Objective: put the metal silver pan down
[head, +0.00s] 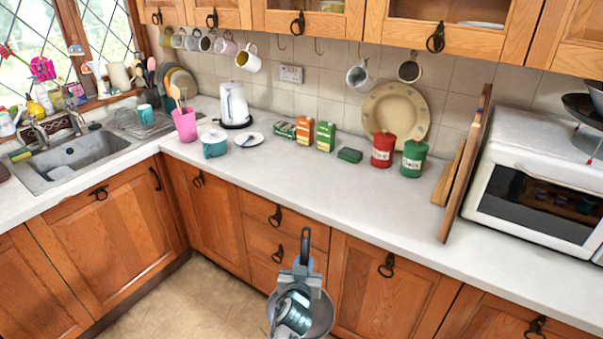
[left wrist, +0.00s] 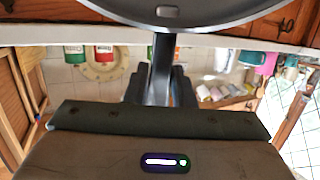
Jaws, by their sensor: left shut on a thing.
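The metal silver pan (head: 325,312) is in the lower middle of the head view, in front of the drawers and partly hidden by my arm. Its dark handle (head: 305,243) points up in the picture, toward the worktop. My left gripper (head: 303,270) is shut on the handle. In the left wrist view, the pan (left wrist: 215,14) fills the top edge and its handle (left wrist: 162,60) runs down between the fingers of my left gripper (left wrist: 161,85). The pan shows no support under it. My right gripper is not in view.
The pale worktop (head: 330,190) has a clear front strip. Behind it stand a kettle (head: 234,104), small boxes (head: 325,136), a red canister (head: 383,149) and a green canister (head: 413,157). Upright boards (head: 465,165) and a white microwave (head: 540,165) stand right. The sink (head: 70,152) is left.

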